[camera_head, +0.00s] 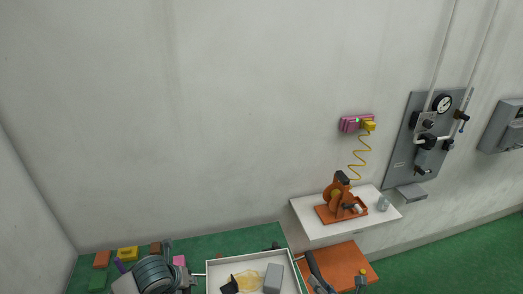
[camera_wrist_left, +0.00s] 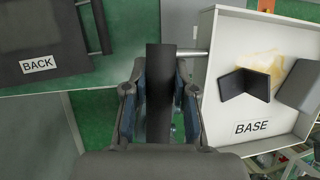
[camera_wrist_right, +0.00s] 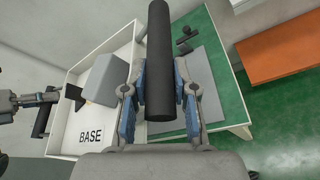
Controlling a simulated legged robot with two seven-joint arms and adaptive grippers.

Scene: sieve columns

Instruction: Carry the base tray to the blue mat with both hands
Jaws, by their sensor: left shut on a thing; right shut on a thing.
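The white base tray (camera_head: 214,278) shows at the bottom of the head view, cut off by the frame edge. Its "BASE" label shows in the left wrist view (camera_wrist_left: 225,125) and the right wrist view (camera_wrist_right: 68,138). It holds a grey block (camera_head: 273,277), a dark angled piece (camera_wrist_left: 245,84) and a thin yellowish heap (camera_head: 246,280). My left gripper (camera_wrist_left: 160,92) is shut on the tray's dark left handle. My right gripper (camera_wrist_right: 161,98) is shut on its dark right handle (camera_wrist_right: 160,50). No blue mat is visible in any view.
A dark tray marked "BACK" (camera_wrist_left: 40,45) lies left of my left gripper. Coloured blocks (camera_head: 127,253) sit on the green table at left. A white shelf (camera_head: 330,226) with an orange device stands at right, above an orange surface (camera_head: 340,265). A grey panel (camera_wrist_right: 210,85) lies right of the tray.

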